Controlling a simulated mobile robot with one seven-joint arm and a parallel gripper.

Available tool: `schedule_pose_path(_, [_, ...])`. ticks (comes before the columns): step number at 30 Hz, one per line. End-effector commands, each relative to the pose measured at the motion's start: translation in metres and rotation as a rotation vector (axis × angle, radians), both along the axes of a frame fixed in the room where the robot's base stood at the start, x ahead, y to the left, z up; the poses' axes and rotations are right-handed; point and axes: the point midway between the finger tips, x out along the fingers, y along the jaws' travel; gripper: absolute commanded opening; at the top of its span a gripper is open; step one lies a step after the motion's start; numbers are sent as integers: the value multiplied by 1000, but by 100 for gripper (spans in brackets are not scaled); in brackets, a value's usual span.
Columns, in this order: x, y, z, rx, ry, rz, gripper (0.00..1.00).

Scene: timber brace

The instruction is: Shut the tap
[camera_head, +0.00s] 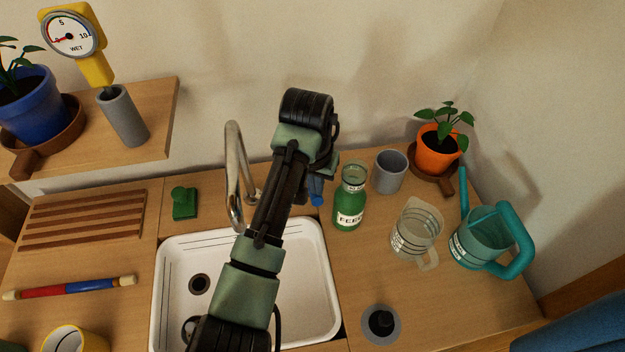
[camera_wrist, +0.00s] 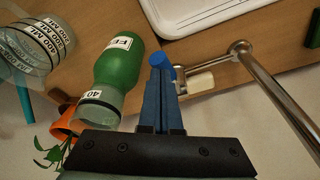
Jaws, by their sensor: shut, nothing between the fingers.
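The chrome tap (camera_head: 233,165) stands behind the white sink (camera_head: 167,290), its tall curved spout over the basin. No stream of water shows below it. In the wrist view the chrome pipe (camera_wrist: 285,98) runs to the right, and a pale stub and a bright blue knob (camera_wrist: 167,72) sit at its side. My gripper (camera_wrist: 159,62) is shut and empty, its blue fingers side by side at the blue knob; I cannot tell whether they touch it.
A green bottle (camera_head: 350,203) stands close to the right of my gripper, also in the wrist view (camera_wrist: 118,60). Beyond are a grey cup (camera_head: 390,173), a clear jug (camera_head: 415,237), a teal watering can (camera_head: 480,242) and an orange plant pot (camera_head: 437,155). A green scrubber (camera_head: 184,204) lies left of the tap.

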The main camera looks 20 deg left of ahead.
Motion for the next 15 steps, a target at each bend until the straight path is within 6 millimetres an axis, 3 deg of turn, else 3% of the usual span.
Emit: schedule_pose_path(15, [0, 0, -28, 1, 0, -1, 0])
